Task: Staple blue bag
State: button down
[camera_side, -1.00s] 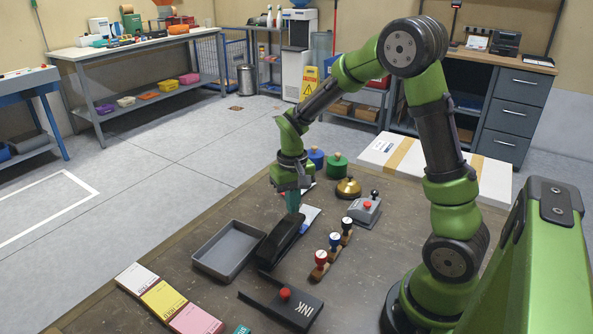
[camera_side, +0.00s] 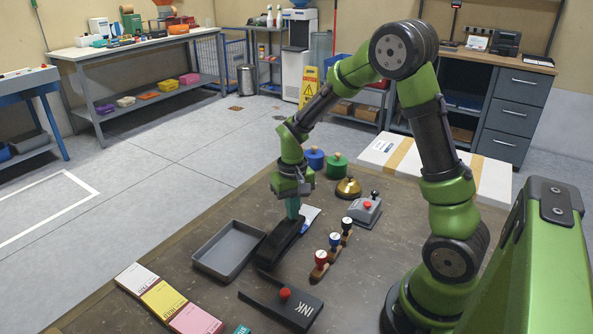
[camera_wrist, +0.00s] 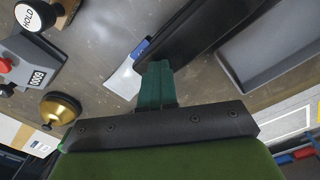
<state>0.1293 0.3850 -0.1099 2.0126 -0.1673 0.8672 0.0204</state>
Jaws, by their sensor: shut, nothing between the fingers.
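The blue bag (camera_side: 309,217) lies on the table at the far end of the black stapler (camera_side: 281,245). In the wrist view the bag (camera_wrist: 122,82) shows a pale body and a blue strip against the stapler's (camera_wrist: 190,38) end; how far it reaches between the jaws is hidden. My gripper (camera_side: 292,214) is shut and empty, its green fingers pointing down onto the stapler's far end, seemingly touching its top. In the wrist view the closed fingertips (camera_wrist: 155,68) overlap the stapler's end beside the bag.
A grey tray (camera_side: 229,250) lies left of the stapler. Stamps on a wooden holder (camera_side: 331,252), a brass bell (camera_side: 348,188) and a grey numbering device (camera_side: 364,209) stand to the right. An ink pad (camera_side: 283,305) and coloured pads (camera_side: 163,300) are in front.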

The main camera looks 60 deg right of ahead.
jog(key=shift+s+a+f, duration=0.1)
jog(key=shift+f, duration=0.2)
notch_tip(320, 180, up, 9)
dwell(1.0)
dwell(0.5)
jog(key=s+a+r+n+t+y, duration=0.2)
jog(key=s+a+r+t, duration=0.5)
jog(key=s+a+r, duration=0.3)
jog(key=s+a, duration=0.1)
jog(key=s, duration=0.1)
jog(key=shift+s+a+r, duration=0.2)
jog(key=shift+s+r, duration=0.1)
jog(key=shift+r, duration=0.05)
